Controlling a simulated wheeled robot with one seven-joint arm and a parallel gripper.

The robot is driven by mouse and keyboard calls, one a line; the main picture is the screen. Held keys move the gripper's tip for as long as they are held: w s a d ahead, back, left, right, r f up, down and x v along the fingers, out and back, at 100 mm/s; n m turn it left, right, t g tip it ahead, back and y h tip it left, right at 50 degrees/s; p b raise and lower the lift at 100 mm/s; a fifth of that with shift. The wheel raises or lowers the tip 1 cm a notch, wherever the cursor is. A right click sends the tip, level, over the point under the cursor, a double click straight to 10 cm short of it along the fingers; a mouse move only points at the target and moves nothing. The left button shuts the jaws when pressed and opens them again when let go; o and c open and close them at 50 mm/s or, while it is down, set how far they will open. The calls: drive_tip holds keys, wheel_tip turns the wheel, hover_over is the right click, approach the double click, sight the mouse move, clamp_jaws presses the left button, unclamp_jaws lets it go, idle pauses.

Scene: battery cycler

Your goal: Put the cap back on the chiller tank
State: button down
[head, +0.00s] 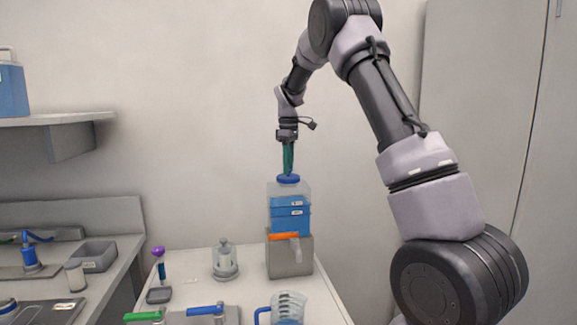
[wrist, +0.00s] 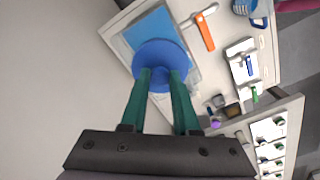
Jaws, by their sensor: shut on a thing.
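The cap (head: 288,179) is a round blue disc at the top of the chiller tank. It also shows in the wrist view (wrist: 160,58). My gripper (head: 288,172) has green fingers pointing straight down and is shut on the cap; its fingertips meet the cap in the wrist view (wrist: 160,78). The chiller tank (head: 275,189) is a clear box with blue liquid, standing on a grey base (head: 290,262) with an orange handle (head: 284,236). The cap lies over the tank's top; whether it is seated or just above the opening I cannot tell, because the cap hides the opening.
A clear jug (head: 288,302) with a blue handle stands at the table's front. A glass vessel (head: 225,262) stands left of the tank. Green and blue handles (head: 205,310) lie in front. A shelf (head: 60,119) with a blue container (head: 12,90) is at upper left.

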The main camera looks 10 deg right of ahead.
drive_tip(key=shift+f, duration=0.1)
idle(0.6)
drive_tip(key=shift+c, duration=0.5)
unclamp_jaws()
drive_tip(key=shift+r, duration=3.5)
clamp_jaws()
